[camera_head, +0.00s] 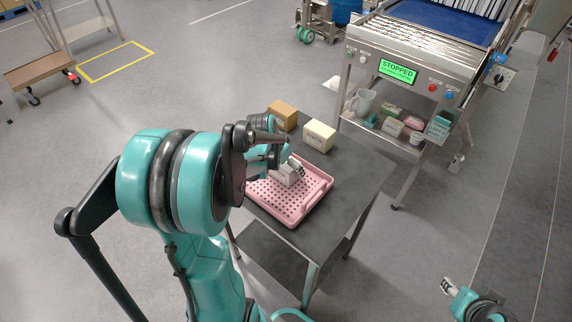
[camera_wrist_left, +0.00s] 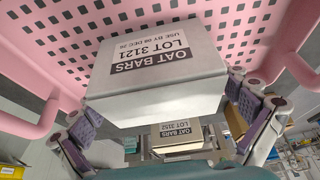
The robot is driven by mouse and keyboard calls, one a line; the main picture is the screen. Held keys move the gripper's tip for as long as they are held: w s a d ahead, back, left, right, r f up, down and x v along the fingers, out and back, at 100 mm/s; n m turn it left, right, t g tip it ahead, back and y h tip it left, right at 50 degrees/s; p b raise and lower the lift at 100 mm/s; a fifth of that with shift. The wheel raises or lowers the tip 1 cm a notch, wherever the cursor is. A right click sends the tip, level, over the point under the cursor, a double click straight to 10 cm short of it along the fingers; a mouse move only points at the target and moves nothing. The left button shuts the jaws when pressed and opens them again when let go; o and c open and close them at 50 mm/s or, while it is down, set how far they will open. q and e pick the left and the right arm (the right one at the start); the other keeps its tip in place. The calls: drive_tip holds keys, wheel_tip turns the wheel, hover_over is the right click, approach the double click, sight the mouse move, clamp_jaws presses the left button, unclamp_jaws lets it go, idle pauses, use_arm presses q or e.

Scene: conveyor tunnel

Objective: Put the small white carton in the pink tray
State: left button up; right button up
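The small white carton (camera_head: 287,175) sits in the pink tray (camera_head: 318,197) on a dark table. In the left wrist view the carton (camera_wrist_left: 155,75) fills the middle, its "OAT BARS LOT 3121" label showing, with the perforated floor of the tray (camera_wrist_left: 45,50) behind it. My left gripper (camera_head: 284,166) is at the carton, above the tray. In the left wrist view its two fingers stand spread on either side of the carton, seemingly not clamped on it. My right gripper (camera_head: 448,287) is low at the right, away from the table; its finger opening is unclear.
A brown box (camera_head: 283,115) and a cream box (camera_head: 319,135) stand on the table behind the tray. The table (camera_head: 352,180) is bare right of the tray. A stopped conveyor (camera_head: 420,62) stands beyond, with a shelf (camera_head: 385,133) of small goods below.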

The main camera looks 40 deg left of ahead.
use_arm(q)
drive_tip(key=shift+r, duration=0.35)
drive_tip(key=p+v, duration=0.5)
drive_tip(key=v, duration=0.6)
drive_tip(key=s+d+r+t, duration=0.1)
drive_tip(key=s+d, duration=0.2)
drive_tip(key=d, duration=0.3)
drive_tip(key=s+d+r, duration=0.1)
drive_tip(key=s+d, duration=0.2)
drive_tip(key=d, duration=0.3)
drive_tip(key=s+d+r+n+t, duration=0.1)
drive_tip(key=s+d, duration=0.2)
drive_tip(key=d, duration=0.4)
drive_tip(key=shift+t, duration=0.3)
use_arm(e)
wheel_tip(320, 180, up, 5)
use_arm(q)
drive_tip(key=shift+d+r, duration=0.1)
drive_tip(key=shift+d, duration=0.05)
drive_tip(key=shift+c, duration=0.3)
use_arm(e)
drive_tip(key=shift+c, duration=0.3)
